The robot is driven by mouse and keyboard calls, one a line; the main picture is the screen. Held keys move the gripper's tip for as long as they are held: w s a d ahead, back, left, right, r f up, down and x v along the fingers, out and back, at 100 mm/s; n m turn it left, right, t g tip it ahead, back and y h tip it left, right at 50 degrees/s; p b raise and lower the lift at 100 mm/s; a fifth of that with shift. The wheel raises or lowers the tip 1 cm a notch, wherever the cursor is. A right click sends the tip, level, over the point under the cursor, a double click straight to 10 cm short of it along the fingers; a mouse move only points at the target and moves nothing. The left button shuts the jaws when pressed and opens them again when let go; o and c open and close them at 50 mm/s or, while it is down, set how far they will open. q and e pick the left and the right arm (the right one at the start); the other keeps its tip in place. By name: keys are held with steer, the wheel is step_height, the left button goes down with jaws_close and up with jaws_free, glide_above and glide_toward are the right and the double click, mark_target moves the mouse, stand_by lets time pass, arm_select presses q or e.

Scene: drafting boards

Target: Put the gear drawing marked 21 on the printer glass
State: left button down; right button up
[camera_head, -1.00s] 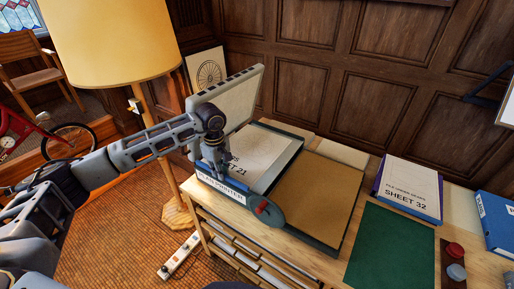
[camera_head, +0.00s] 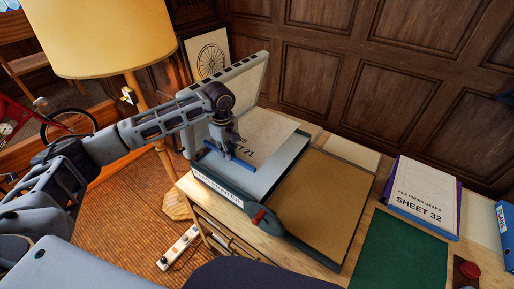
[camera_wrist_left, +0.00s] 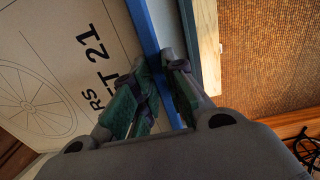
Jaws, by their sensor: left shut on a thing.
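The drawing marked 21 (camera_head: 262,135) is a pale sheet with a blue strip (camera_head: 238,160) along its front edge. My left gripper (camera_head: 222,148) is shut on that strip. In the left wrist view the gripper (camera_wrist_left: 160,72) pinches the blue strip (camera_wrist_left: 143,28), and the sheet (camera_wrist_left: 65,55) shows a spoked wheel drawing and "21". The printer (camera_head: 222,188) has its lid (camera_head: 254,82) raised. The sheet is over the back part of its pale glass (camera_head: 268,180), bare towards the front; I cannot tell whether it touches. My right gripper is not in view.
Further right are a green mat (camera_head: 400,250) and the sheet 32 stack (camera_head: 424,190). A lamp (camera_head: 100,35) stands at left.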

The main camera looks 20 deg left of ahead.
arm_select(q)
steer(key=shift+w+r, duration=0.1)
steer(key=shift+w, duration=0.05)
stand_by(0.3)
steer(key=p, duration=0.1)
glide_above(231, 174)
steer(key=shift+f, duration=3.15)
steer(key=shift+f+p, duration=0.35)
steer(key=shift+f, duration=1.55)
steer(key=c, duration=1.5)
jaws_free()
steer(key=shift+o, duration=0.2)
steer(key=shift+r, duration=0.1)
steer(key=shift+r+b, duration=1.05)
steer(key=shift+r, duration=4.9)
